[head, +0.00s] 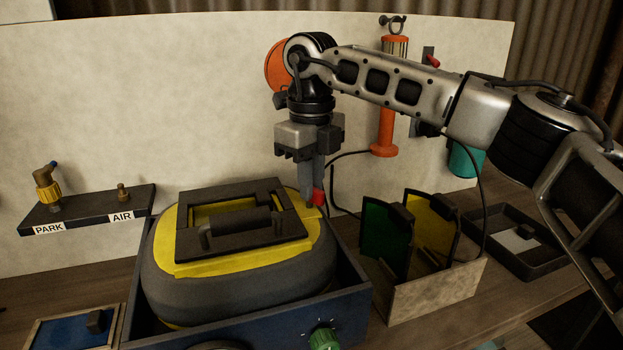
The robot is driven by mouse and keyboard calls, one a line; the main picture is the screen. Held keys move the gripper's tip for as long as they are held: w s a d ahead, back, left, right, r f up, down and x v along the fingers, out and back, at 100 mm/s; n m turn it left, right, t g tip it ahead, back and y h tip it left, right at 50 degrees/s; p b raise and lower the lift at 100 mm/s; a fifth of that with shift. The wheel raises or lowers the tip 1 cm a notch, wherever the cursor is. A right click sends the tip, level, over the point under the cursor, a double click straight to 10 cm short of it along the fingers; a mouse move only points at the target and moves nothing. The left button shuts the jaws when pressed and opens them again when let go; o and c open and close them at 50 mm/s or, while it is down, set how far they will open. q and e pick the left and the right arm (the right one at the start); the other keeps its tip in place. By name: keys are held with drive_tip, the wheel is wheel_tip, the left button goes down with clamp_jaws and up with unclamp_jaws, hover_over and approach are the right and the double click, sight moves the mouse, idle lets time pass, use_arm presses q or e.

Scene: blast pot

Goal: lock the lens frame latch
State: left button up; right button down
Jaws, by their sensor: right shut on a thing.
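The lens frame (288,208) is a dark rectangular frame with a grip bar across it. It lies on the yellow top (184,267) of a dark grey rounded helmet in a blue box. A small red latch (318,197) shows at the right edge of the frame. My right gripper (316,190) points down from above with its fingers at the red latch and is shut on it. The fingers partly hide the latch, so its exact position is hard to tell. My left gripper is not in view.
The blue box (352,290) has a green knob (324,338) in front. A wooden holder (435,292) with green and yellow lens plates stands close right. A dark tray (520,245) lies farther right. A shelf labelled PARK and AIR (88,212) holds brass fittings at left.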

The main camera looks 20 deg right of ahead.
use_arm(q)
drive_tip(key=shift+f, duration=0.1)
use_arm(e)
drive_tip(key=m, duration=0.5)
drive_tip(key=shift+a+m, duration=0.1)
drive_tip(key=shift+m, duration=0.3)
idle(0.3)
drive_tip(key=c, duration=1.4)
unclamp_jaws()
drive_tip(key=shift+c, duration=0.2)
drive_tip(key=shift+r, duration=0.1)
use_arm(q)
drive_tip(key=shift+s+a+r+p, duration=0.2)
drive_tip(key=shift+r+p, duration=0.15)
drive_tip(key=shift+p, duration=0.45)
use_arm(e)
wheel_tip(320, 180, up, 16)
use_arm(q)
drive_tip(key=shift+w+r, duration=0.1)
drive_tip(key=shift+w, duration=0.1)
use_arm(e)
drive_tip(key=shift+s, duration=0.1)
